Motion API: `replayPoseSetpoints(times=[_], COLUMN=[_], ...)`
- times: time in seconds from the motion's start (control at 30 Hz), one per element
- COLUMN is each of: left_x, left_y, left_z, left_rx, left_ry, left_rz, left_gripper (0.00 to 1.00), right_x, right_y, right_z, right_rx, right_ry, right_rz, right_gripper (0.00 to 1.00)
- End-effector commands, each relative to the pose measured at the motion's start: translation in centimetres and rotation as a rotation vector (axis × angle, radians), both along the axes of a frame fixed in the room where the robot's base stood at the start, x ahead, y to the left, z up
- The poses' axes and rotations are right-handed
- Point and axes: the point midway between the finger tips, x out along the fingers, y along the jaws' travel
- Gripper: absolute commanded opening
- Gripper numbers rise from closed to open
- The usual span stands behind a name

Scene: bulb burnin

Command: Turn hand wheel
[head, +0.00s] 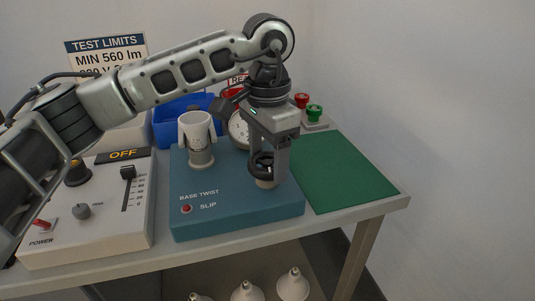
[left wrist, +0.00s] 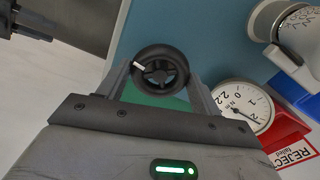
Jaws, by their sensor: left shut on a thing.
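The hand wheel (head: 258,166) is a small black spoked wheel on the right part of the blue base twist fixture (head: 237,206). It also shows in the left wrist view (left wrist: 160,71), with a white mark on the upper left of its rim. My left gripper (head: 268,172) points down over the wheel and is shut on it, one finger on each side of the rim. The fingers hide part of the wheel in the head view. A round dial gauge (head: 238,130) stands behind the wheel, partly hidden by my gripper; its face shows in the left wrist view (left wrist: 241,106).
A white cup-like holder (head: 197,130) stands on the fixture's left. A control box (head: 102,215) with a slider and knobs is further left. A bare green mat (head: 340,172) lies right. A blue bin (head: 166,125) and red and green buttons (head: 315,113) are behind. Bulbs sit below.

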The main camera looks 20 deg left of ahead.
Motion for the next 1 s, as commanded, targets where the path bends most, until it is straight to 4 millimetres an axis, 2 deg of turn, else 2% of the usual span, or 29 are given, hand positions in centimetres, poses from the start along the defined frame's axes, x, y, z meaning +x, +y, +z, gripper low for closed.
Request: replayPoseSetpoints(times=[0.57, 0.6, 0.67, 1.0], left_x=[0.09, 0.09, 0.08, 0.06], left_y=[0.0, 0.0, 0.0, 0.0], left_z=[0.28, 0.28, 0.24, 0.44], left_rx=[-0.003, -0.003, -0.003, -0.001], left_ry=[-0.005, -0.005, -0.005, -0.003], left_rz=[-0.03, -0.03, -0.029, -0.029], left_gripper=[0.42, 0.73, 0.87, 0.87], right_x=[0.01, 0.01, 0.02, -0.01], right_y=[0.08, 0.08, 0.07, 0.03], right_z=[0.14, 0.15, 0.15, 0.2], right_rx=[0.005, 0.005, 0.005, 0.004], right_ry=[-0.001, -0.001, -0.002, -0.003], right_rz=[-0.002, -0.002, -0.001, -0.002], right_gripper=[0.36, 0.36, 0.36, 0.36])
